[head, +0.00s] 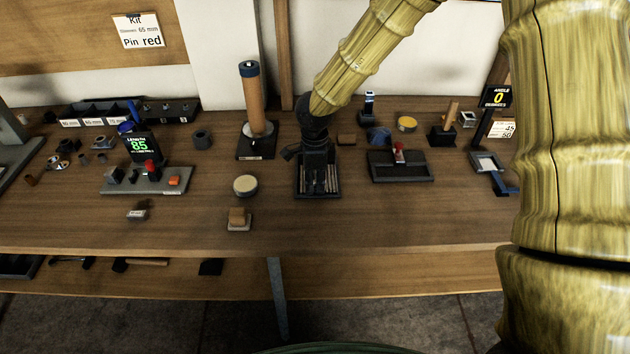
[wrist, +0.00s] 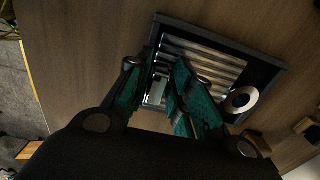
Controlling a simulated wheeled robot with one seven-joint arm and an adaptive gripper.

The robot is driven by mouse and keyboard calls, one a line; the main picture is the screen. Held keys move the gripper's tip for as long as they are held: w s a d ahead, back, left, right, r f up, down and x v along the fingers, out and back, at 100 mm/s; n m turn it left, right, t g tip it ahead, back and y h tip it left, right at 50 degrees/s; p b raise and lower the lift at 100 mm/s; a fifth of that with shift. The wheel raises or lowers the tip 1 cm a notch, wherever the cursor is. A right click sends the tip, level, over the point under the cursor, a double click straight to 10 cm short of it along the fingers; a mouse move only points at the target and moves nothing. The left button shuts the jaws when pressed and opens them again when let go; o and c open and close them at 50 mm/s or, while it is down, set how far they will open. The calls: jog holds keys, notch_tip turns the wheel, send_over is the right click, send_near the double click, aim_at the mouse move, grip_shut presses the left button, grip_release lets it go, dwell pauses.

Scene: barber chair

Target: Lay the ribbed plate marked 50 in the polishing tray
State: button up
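My gripper (head: 318,178) points down over a dark rectangular tray (head: 300,193) near the middle of the bench. In the wrist view the tray (wrist: 258,62) holds several pale parallel strips (wrist: 205,58) and a pale ring (wrist: 240,99) near one corner. My gripper's teal-padded fingers (wrist: 160,98) stand apart, with a small pale patch (wrist: 156,92) showing between them; I cannot tell whether it is a plate or part of the tray. The fingers cover part of the tray. No mark 50 is readable on any plate, so I cannot single out that plate.
Right of my gripper is a dark tray (head: 415,178) with a red-topped piece. A tall tan cylinder (head: 256,105) stands to the left. A round tin (head: 245,185) and small block (head: 238,218) lie front left. A length gauge (head: 140,148) stands farther left. The front-centre bench is clear.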

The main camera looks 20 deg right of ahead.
jog(key=shift+o, duration=1)
jog(key=shift+r, duration=0.1)
notch_tip(320, 180, up, 12)
jog(key=shift+s, duration=0.1)
